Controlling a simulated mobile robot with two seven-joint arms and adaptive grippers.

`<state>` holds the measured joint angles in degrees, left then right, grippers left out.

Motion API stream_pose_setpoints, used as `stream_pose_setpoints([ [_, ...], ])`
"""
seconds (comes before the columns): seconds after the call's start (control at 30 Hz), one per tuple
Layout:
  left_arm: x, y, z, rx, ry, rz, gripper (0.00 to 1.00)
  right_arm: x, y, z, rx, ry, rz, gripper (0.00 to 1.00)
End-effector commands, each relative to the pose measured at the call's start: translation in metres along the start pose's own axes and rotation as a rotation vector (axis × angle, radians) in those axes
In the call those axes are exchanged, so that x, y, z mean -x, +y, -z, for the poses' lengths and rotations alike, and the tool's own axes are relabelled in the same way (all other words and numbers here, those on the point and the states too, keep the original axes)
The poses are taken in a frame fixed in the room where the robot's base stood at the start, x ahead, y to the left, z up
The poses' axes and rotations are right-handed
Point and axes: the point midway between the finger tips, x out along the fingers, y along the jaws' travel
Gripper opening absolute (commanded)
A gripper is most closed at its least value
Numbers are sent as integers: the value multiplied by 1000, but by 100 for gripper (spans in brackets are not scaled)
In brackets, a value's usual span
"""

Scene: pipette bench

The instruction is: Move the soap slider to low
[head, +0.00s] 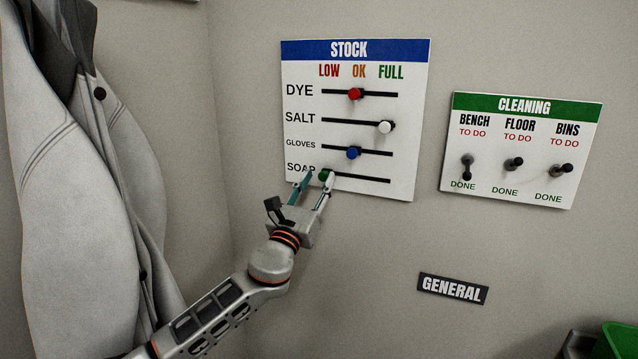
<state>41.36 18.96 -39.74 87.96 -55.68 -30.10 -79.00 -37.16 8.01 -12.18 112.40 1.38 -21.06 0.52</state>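The STOCK board (300,140) hangs on the wall with LOW, OK and FULL columns and a slider row each for dye, salt, gloves and soap. The green soap knob (324,175) is at the left end of its slot, about under the LOW label. My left gripper (319,175) is at this knob with its fingers apart. One finger is at the knob's right side and seems to touch it; the other is left of it, with a gap, and partly covers the SOAP label. My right gripper is not in view.
The red dye knob (354,93) and blue gloves knob (352,153) sit near OK, the white salt knob (385,127) near FULL. A CLEANING board (485,190) with three switches is right. Coats (90,190) hang left. A GENERAL sign (453,289) and green bin (618,340) are lower right.

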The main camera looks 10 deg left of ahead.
Motion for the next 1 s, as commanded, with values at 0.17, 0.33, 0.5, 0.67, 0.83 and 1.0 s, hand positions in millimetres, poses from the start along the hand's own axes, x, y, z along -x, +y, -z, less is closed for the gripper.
stream_pose_setpoints([
  [0.17,1,-2,0,1,1,2,33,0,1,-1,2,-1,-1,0],
  [0.33,12,-1,1,1,1,3,33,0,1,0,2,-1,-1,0],
  [0.5,43,-1,2,2,3,3,33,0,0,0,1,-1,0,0],
  [0.67,77,-1,2,1,4,3,33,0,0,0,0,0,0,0],
  [0.83,104,0,1,0,2,1,33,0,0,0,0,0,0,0],
  [1.0,118,0,0,1,1,1,33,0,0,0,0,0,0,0],
])
